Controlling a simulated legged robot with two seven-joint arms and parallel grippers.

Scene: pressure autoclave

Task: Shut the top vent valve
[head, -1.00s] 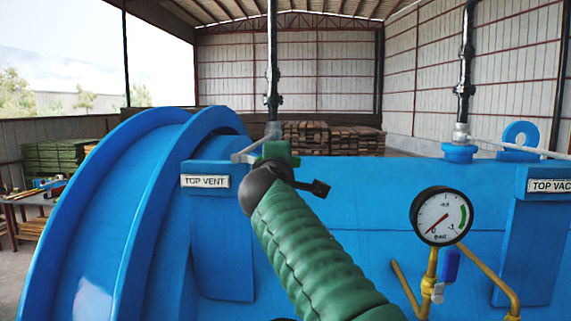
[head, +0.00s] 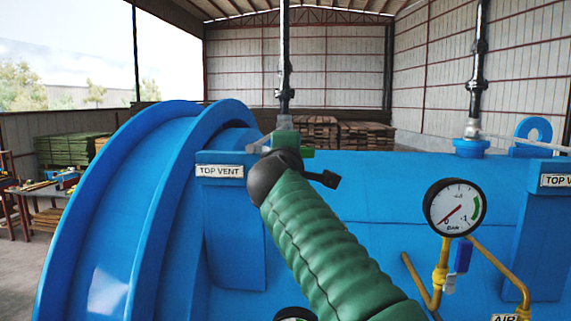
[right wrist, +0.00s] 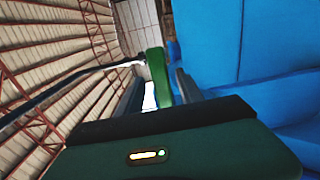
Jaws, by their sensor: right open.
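The top vent valve sits under the upright vent pipe (head: 284,60), behind the TOP VENT label (head: 219,171) on the blue vessel (head: 230,245). A pale metal lever end (head: 256,145) shows left of my gripper; the valve body is largely hidden. My right arm reaches up from the lower right to the valve, its gripper seen from behind in the head view. In the right wrist view my right gripper (right wrist: 158,92) is open, its dark fingers either side of a bright green piece (right wrist: 155,68), apparently the lever's grip. Contact is unclear. My left gripper is not in view.
A pressure gauge (head: 454,207) and yellow pipes (head: 440,273) stand right of my arm. A second pipe (head: 478,60) with a pale lever rises at the TOP VAC station. Timber stacks (head: 366,137) lie far behind. Open air surrounds the vent pipe.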

